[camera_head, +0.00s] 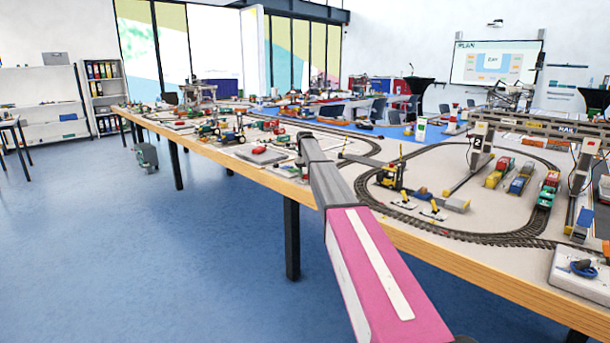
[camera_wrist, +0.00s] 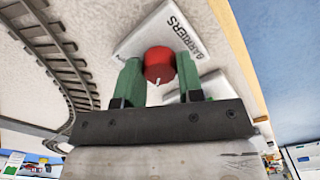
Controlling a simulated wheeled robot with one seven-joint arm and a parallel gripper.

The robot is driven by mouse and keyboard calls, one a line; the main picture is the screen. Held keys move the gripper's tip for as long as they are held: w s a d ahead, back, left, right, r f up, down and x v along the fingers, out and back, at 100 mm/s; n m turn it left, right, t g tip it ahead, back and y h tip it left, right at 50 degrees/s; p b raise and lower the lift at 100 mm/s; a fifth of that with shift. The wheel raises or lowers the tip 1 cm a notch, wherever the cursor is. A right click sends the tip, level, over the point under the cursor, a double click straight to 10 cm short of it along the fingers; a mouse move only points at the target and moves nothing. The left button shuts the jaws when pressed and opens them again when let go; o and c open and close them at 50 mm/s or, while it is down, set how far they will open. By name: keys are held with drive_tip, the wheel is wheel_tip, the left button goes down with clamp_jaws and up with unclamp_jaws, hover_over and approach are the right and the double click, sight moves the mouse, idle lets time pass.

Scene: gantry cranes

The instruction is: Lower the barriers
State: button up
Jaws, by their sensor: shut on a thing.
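In the wrist view, my gripper (camera_wrist: 159,72) has its two green fingers on either side of a red knob (camera_wrist: 158,60) with a small white mark, and is shut on it. The knob sits on a white plate (camera_wrist: 150,33) lettered "BARRIERS". In the head view, my arm reaches over the table edge and hides the knob and most of my gripper.
The long table (camera_head: 470,258) carries a looped model track (camera_head: 470,237), small trucks (camera_head: 498,172) and gantry cranes (camera_head: 478,150). Another control box (camera_head: 582,272) is at the right front.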

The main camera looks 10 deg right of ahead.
drive_tip(key=m, duration=1.2)
drive_tip(key=shift+m, duration=2)
drive_tip(key=o, duration=0.9)
drive_tip(key=shift+r, duration=0.15)
